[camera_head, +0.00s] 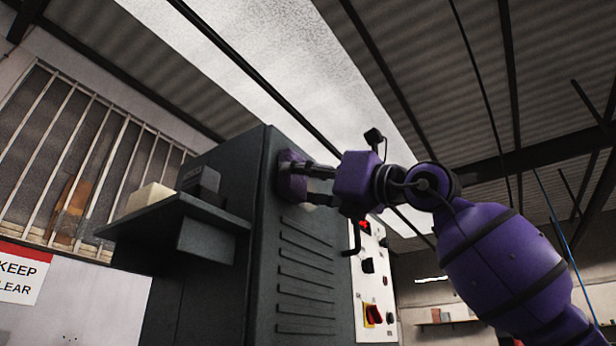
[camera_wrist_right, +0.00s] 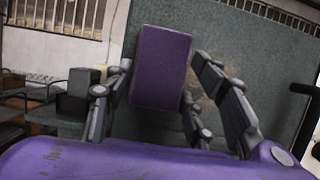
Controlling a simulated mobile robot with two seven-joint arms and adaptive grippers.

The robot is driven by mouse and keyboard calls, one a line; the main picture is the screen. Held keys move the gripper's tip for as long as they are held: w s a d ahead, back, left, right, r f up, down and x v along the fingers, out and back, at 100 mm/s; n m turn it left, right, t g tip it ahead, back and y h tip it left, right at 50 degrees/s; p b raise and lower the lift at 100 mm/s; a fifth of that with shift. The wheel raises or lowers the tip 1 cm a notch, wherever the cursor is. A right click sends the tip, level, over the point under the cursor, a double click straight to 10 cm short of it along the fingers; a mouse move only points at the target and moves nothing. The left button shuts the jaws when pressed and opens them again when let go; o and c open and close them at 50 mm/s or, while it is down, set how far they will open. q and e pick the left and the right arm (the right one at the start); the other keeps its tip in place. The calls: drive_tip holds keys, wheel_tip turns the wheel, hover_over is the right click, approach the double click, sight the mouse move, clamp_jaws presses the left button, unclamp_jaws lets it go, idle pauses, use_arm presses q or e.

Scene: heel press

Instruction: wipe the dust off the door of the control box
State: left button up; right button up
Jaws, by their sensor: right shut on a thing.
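The control box (camera_head: 215,250) is a tall dark grey-green cabinet in the middle of the head view, with a row of slots low on its door (camera_head: 305,240). My right gripper (camera_head: 313,184) is shut on a purple block-shaped pad (camera_head: 290,176) high at the door. The pad shows large in the right wrist view (camera_wrist_right: 160,68), in front of the door; I cannot tell whether it touches. A brownish dust patch (camera_wrist_right: 203,98) shows on the door, right of the pad and partly hidden by a finger. My left gripper is out of view.
A shelf (camera_head: 165,207) sticks out left of the box, bearing a cream block (camera_head: 150,197) and a dark box (camera_head: 200,180). A white panel (camera_head: 368,270) with knobs and a red switch (camera_head: 373,314) lies right of the door, below my right arm. A black handle (camera_wrist_right: 305,90) is at the right.

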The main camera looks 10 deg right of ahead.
drive_tip(key=shift+w+a, duration=0.15)
drive_tip(key=shift+w+d, duration=4.05)
drive_tip(key=shift+w, duration=0.05)
drive_tip(key=shift+s+a, duration=4.1)
drive_tip(key=shift+a, duration=0.05)
drive_tip(key=w+d, duration=0.8)
drive_tip(key=shift+d, duration=0.1)
drive_tip(key=shift+s+a, duration=3.95)
drive_tip(key=shift+a, duration=0.15)
